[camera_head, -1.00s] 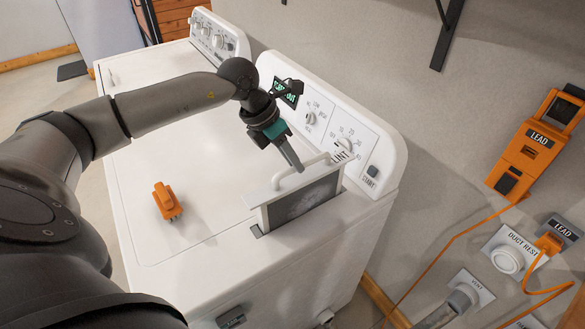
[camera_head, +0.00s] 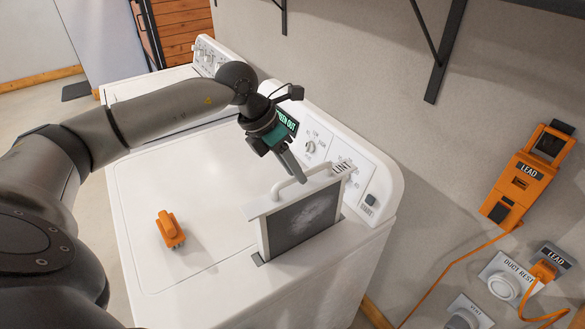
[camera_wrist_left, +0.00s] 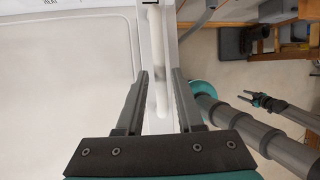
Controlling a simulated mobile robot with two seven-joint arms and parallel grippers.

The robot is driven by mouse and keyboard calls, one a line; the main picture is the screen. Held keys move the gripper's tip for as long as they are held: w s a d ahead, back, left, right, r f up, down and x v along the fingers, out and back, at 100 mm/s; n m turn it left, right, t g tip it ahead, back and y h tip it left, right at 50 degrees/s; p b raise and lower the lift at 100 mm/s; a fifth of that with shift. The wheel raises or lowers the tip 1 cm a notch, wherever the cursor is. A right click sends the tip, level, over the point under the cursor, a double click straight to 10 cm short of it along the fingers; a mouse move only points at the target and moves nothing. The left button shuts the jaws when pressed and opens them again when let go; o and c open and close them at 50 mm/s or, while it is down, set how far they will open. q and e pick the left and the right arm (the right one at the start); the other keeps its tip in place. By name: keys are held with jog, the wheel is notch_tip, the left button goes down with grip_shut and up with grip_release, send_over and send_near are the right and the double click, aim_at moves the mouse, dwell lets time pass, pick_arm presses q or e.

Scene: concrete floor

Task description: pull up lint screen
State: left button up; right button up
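The lint screen (camera_head: 303,222) is a white-framed panel with grey mesh, standing upright and partly out of the slot in the white machine's top. A white handle (camera_head: 287,188) runs along its top, beside the word LINT. My left gripper (camera_head: 302,178) reaches down onto this handle. In the left wrist view the handle (camera_wrist_left: 160,75) lies between the two fingers of my left gripper (camera_wrist_left: 160,74). Exact finger contact is hard to see, but the screen has risen with the gripper. The screen's lower edge is hidden in the slot. My right gripper is not in the head view.
An orange plug-like object (camera_head: 169,230) lies on the machine's top (camera_head: 205,195). The control panel (camera_head: 335,160) stands behind the screen. An orange LEAD box (camera_head: 523,178) with a cable and a duct fitting (camera_head: 503,285) are on the right wall. Shelf brackets hang above.

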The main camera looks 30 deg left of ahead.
pick_arm(q)
jog(key=shift+o, duration=0.8)
jog(key=b+v, duration=0.1)
jog(key=v, duration=1.4)
jog(key=shift+a, duration=0.1)
